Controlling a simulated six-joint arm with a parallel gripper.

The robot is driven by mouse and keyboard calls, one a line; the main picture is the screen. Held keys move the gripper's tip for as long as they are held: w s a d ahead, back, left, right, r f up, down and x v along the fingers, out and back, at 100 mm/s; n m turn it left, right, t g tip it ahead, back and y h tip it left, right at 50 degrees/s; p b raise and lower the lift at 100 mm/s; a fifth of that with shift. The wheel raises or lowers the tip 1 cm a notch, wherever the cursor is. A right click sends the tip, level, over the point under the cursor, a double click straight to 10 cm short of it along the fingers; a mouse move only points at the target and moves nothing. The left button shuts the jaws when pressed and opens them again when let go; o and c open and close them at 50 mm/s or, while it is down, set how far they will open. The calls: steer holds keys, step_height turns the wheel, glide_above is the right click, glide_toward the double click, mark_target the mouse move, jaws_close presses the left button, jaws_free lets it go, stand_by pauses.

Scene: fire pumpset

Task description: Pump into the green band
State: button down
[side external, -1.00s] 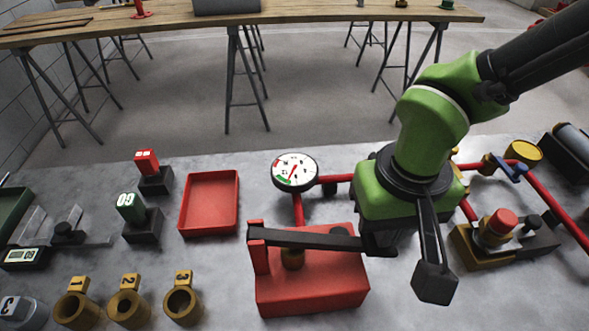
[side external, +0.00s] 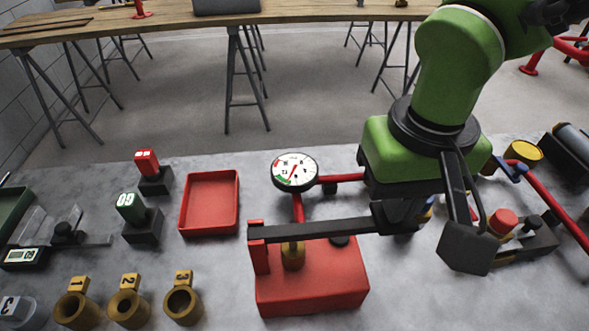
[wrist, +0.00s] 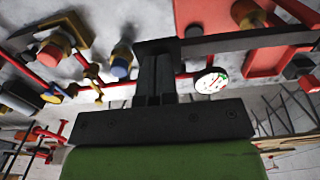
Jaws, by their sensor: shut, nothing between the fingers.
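The red pump box (side external: 318,280) stands front centre with a brass piston (side external: 292,254) and a red post. A long dark lever (side external: 320,229) runs right from the post to my gripper (side external: 392,216). In the wrist view my gripper (wrist: 155,72) is shut, its fingertips at the dark block at the lever's end (wrist: 240,42); whether they touch is unclear. The round white gauge (side external: 296,171) stands behind the pump, with a green band at lower left and a red band at upper left. Its red needle is slanted; which end points is too small to tell.
A red tray (side external: 209,203) lies left of the gauge. GO (side external: 131,207) and red (side external: 147,163) blocks stand further left. Numbered brass cups (side external: 128,306) line the front left. Red pipes and a red-capped valve (side external: 502,222) lie right.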

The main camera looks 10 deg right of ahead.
steer(key=shift+r, duration=3)
steer(key=shift+w+d+r, duration=0.1)
steer(key=shift+d+r, duration=0.15)
steer(key=s+d+r+m+t+y, duration=0.2)
steer(key=d+r+t, duration=0.1)
steer(key=d+r, duration=0.8)
steer(key=s+d+f+m+t, duration=0.1)
steer(key=s+d+t, duration=0.3)
steer(key=s+d, duration=0.4)
steer(key=shift+d+f+m, duration=0.35)
steer(key=shift+d+m, duration=0.15)
steer(key=shift+d, duration=0.55)
